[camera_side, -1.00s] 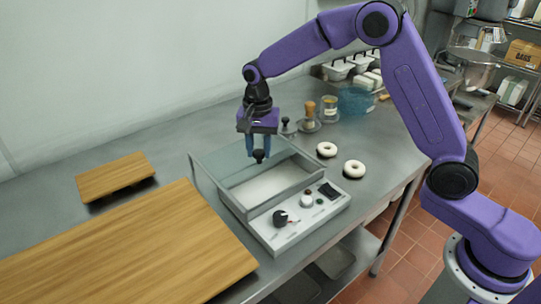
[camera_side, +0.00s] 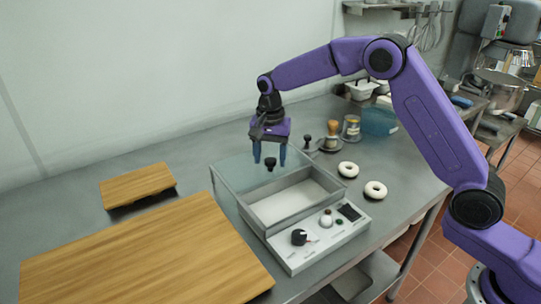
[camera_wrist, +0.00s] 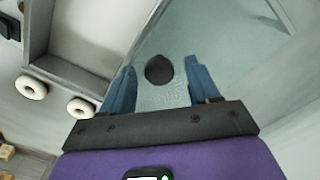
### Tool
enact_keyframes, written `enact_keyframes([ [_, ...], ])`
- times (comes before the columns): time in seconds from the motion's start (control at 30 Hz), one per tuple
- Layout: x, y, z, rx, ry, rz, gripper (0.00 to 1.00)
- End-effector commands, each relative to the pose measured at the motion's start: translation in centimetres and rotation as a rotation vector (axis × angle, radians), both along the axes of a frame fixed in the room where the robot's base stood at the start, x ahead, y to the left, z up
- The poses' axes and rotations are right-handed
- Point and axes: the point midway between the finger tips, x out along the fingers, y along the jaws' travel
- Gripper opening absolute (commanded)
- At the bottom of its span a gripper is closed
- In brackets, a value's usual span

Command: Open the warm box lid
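The warm box (camera_side: 253,222) is a grey box with a control panel on its front, and its pale interior shows uncovered. Its see-through lid (camera_side: 238,172) is at the back of the box, clear of most of the opening; its exact tilt is hard to tell. The lid's black knob (camera_side: 270,164) stands up from it. My gripper (camera_side: 270,160) is open above the lid, with its blue fingers on either side of the knob. In the wrist view the knob (camera_wrist: 159,70) sits between the fingers with gaps on both sides, over the pale teal lid (camera_wrist: 220,45).
A large wooden board (camera_side: 150,255) and a small one (camera_side: 137,185) lie left.

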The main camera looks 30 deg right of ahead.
Motion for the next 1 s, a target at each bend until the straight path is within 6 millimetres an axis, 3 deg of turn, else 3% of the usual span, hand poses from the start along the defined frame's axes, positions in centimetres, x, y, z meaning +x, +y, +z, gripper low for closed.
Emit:
enact_keyframes([
  [0.17,0.0,0.0,0.1,-0.001,0.002,-0.001,0.61],
  [0.33,0.0,-0.1,1.5,0.0,-0.001,-0.002,0.61],
  [1.0,0.0,0.0,14.8,0.001,-0.004,-0.001,0.61],
])
